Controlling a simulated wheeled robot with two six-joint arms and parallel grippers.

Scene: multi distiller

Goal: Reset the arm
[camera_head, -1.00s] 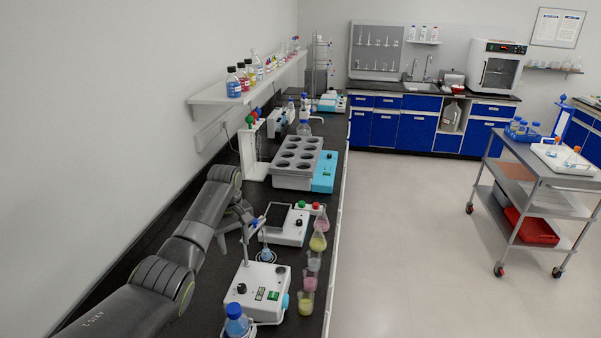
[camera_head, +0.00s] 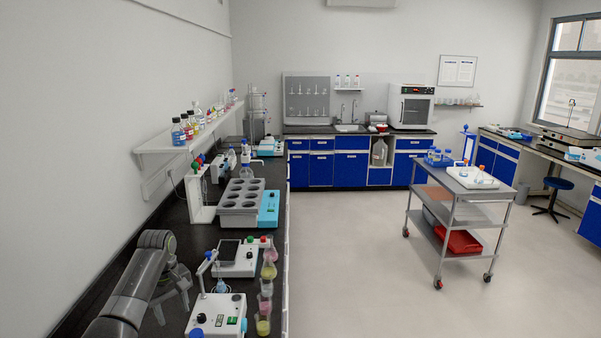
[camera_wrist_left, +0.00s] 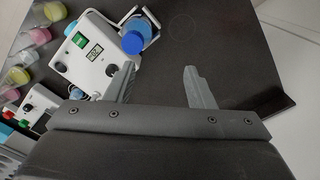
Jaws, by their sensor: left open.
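My left arm comes in from the lower left of the head view, over the black bench (camera_head: 196,255) along the left wall. My left gripper (camera_head: 172,300) is bent down from the wrist, left of the white stirrer unit (camera_head: 214,316). In the left wrist view the fingers of my left gripper (camera_wrist_left: 160,72) are spread apart with nothing between them. A blue-capped bottle (camera_wrist_left: 137,35) at the white stirrer unit (camera_wrist_left: 92,52) lies just beyond the left finger, apart from it. My right gripper is not in view.
A grey rack with round holes (camera_head: 240,203) and a white balance (camera_head: 238,258) stand further along the bench. Several coloured flasks and beakers (camera_head: 266,272) line its right edge. A metal cart (camera_head: 455,213) stands on the open floor. Dark bench is bare beneath the gripper (camera_wrist_left: 215,45).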

